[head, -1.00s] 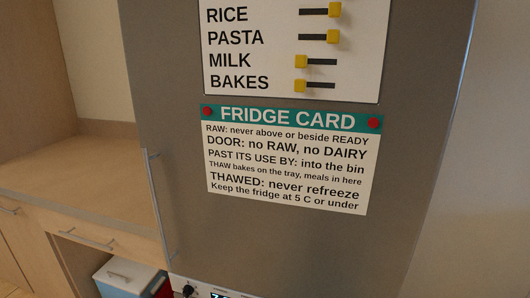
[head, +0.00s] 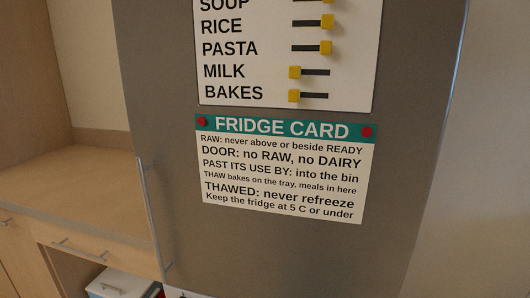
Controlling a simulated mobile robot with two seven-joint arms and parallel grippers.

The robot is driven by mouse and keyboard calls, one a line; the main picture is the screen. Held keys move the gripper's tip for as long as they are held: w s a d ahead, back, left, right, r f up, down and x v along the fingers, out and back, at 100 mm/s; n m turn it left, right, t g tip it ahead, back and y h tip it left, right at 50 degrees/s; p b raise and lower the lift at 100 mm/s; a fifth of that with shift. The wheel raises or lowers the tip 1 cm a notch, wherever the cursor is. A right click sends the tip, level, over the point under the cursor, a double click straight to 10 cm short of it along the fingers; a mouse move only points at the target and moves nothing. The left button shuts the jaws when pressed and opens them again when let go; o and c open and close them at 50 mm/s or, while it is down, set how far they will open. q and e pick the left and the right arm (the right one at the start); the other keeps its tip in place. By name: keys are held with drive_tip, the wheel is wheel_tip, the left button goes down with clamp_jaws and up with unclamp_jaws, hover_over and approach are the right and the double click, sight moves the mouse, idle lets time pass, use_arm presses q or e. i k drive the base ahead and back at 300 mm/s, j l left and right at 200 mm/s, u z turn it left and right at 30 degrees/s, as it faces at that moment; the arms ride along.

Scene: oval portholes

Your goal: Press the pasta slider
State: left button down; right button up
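The pasta slider (head: 326,48) is a yellow knob at the right end of a short dark slot, beside the printed word PASTA. It sits on a white label board (head: 228,98) on the grey fridge front (head: 415,130), in the upper part of the head view. The board's top is cut off by the frame edge. Neither of my grippers is in view.
The rice slider (head: 327,21) is also at the right; the milk slider (head: 295,72) and bakes slider (head: 294,96) are at the left. A fridge card (head: 280,170) hangs below. A wooden counter (head: 75,195) stands at left.

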sight(326, 46)
drive_tip(key=i+j+z, duration=0.2)
drive_tip(key=j+z, duration=0.2)
drive_tip(key=i+j+z, duration=0.15)
drive_tip(key=j+z, duration=0.25)
drive_tip(key=l+z, duration=0.1)
drive_tip(key=l, duration=0.1)
